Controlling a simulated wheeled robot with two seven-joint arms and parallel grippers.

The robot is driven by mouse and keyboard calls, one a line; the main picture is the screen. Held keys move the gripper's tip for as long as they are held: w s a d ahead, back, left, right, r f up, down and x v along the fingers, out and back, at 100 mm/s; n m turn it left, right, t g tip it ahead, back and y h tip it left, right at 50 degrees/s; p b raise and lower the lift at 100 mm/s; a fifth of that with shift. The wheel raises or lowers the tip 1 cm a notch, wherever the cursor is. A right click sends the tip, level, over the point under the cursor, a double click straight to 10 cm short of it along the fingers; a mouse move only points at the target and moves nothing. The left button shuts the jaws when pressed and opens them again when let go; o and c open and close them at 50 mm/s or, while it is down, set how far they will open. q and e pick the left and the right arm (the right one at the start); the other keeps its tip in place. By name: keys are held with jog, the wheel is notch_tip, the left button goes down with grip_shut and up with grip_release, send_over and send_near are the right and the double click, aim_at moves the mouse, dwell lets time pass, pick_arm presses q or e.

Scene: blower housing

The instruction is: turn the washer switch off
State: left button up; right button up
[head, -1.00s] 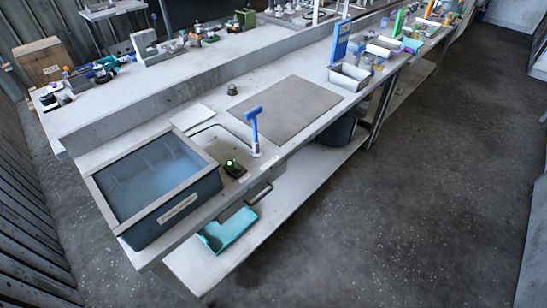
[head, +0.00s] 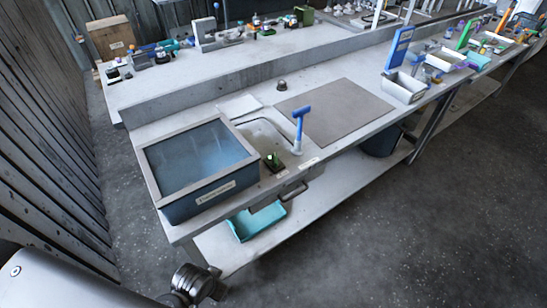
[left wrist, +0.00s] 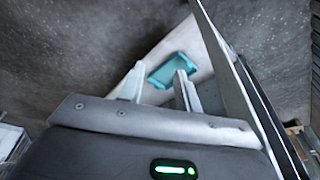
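A blue-grey box with a clear lid (head: 197,160) and a label on its front stands at the bench's near left end; it looks like the washer. A small dark and green piece (head: 273,163) sits just right of it on the bench edge; it may be the switch, but its position is too small to read. My left gripper (left wrist: 158,70) is open and empty in the left wrist view, with its fingers apart. In the head view my left arm shows at lower left, away from the bench top. My right gripper is not in view.
A blue T-shaped handle (head: 299,128) stands beside a sink basin (head: 262,136). A teal tray (head: 257,220) lies on the lower shelf and shows beyond my fingers in the left wrist view. A flat grey mat (head: 338,108) lies farther right. The floor in front is clear.

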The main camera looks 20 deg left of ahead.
pick_arm(q)
jog(key=w+d+r+m+t, duration=0.1)
jog(key=w+d+r, duration=0.2)
jog(key=r, duration=0.7)
jog(key=w+d+r+m+t+h, duration=0.4)
jog(key=w+d+r+m, duration=0.25)
jog(key=w+d, duration=0.55)
jog(key=w+d+r+m+h, duration=0.1)
jog(key=d+r+m+h, duration=0.1)
jog(key=d+m, duration=0.3)
jog(key=w+d+r+m+g+h, duration=0.1)
jog(key=d+r+m+h, duration=0.1)
jog(key=d, duration=0.6)
jog(key=w+d+r+m+h, duration=0.1)
jog(key=d+r+m+h, duration=0.1)
jog(key=d+r+m, duration=0.3)
jog(key=m+g+y, duration=0.7)
jog(key=m+y, duration=0.3)
send_near(275, 158)
notch_tip(275, 158, down, 7)
jog(key=p, duration=0.3)
jog(key=shift+d+p, duration=0.2)
jog(key=shift+p, duration=0.15)
jog(key=shift+f, duration=0.8)
